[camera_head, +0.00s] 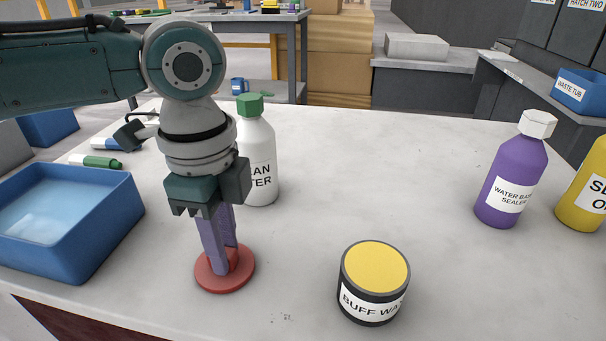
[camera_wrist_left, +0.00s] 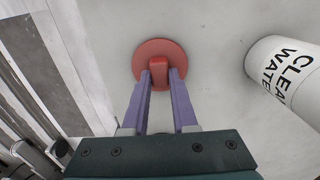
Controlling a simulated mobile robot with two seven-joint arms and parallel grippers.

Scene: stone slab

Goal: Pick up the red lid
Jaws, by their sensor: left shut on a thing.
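The red lid (camera_head: 240,279) is a flat round disc with a raised handle on top, at the front left of the stone slab (camera_head: 330,190). My left gripper (camera_head: 227,266) points down over it, with its purple fingers shut on the lid's handle. In the left wrist view the fingers (camera_wrist_left: 160,82) sit on both sides of the red handle, and the lid's disc (camera_wrist_left: 158,48) shows around it. I cannot tell whether the lid touches the slab. My right gripper is not in view.
A blue tub (camera_head: 110,225) stands left of my left gripper. A white bottle with a green cap (camera_head: 262,160) stands close behind it. A buff wax tin (camera_head: 374,280) is to the right. A purple bottle (camera_head: 512,180) and a yellow bottle (camera_head: 585,195) stand at the far right. The slab's middle is clear.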

